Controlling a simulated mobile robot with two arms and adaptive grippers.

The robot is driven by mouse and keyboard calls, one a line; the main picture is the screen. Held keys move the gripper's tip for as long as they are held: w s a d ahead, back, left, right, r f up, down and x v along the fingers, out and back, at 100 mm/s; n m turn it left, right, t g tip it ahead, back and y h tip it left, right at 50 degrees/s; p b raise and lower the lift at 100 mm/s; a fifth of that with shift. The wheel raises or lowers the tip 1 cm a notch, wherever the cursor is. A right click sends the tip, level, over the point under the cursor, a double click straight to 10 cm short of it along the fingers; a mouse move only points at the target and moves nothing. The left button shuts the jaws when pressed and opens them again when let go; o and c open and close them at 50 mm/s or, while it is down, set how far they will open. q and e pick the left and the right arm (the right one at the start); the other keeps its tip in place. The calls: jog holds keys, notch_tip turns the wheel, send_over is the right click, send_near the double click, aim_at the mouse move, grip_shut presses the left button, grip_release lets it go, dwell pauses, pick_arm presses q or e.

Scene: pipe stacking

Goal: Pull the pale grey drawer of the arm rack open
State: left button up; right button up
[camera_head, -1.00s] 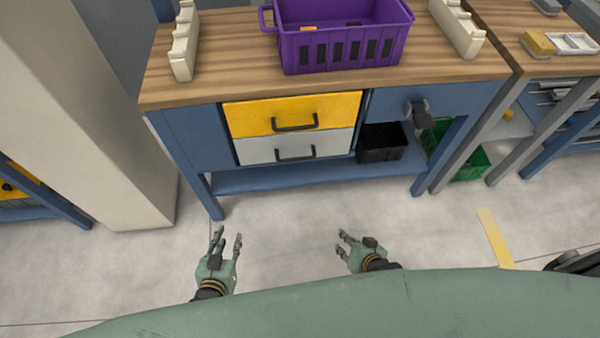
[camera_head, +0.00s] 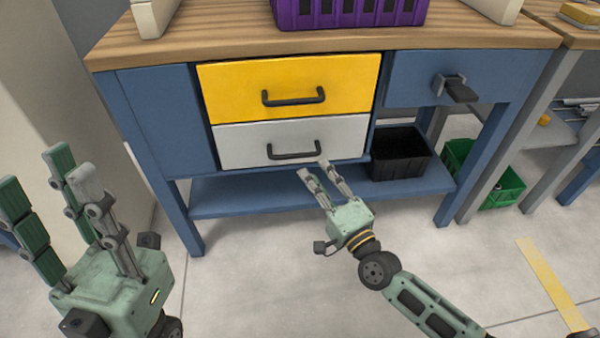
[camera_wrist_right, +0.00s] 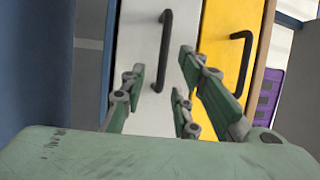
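The pale grey drawer (camera_head: 235,146) is shut in the blue workbench, below the yellow drawer (camera_head: 225,89). Its dark bar handle (camera_head: 294,151) is bare and nothing holds it. My right gripper (camera_head: 318,172) is open and empty, its fingers pointing up toward the lower right end of that handle. In the right wrist view the pale grey drawer (camera_wrist_right: 138,45) stands sideways, with its handle (camera_wrist_right: 164,45) ahead of the spread fingers (camera_wrist_right: 172,92), apart from them as far as I can tell. My left gripper (camera_head: 45,195) is open and empty at the lower left, near the camera.
A purple crate (camera_head: 345,12) stands on the wooden benchtop (camera_head: 200,32). A black bin (camera_head: 398,153) sits on the lower shelf (camera_head: 240,192), right of my right gripper. A green crate (camera_head: 497,187) is farther right.

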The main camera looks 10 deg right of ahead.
aim_at(300, 155)
jog(key=b+x, duration=0.1)
jog(key=x, duration=0.7)
jog(key=shift+s+r, duration=0.1)
jog(key=shift+r, duration=0.05)
jog(key=shift+c, duration=0.5)
grip_shut()
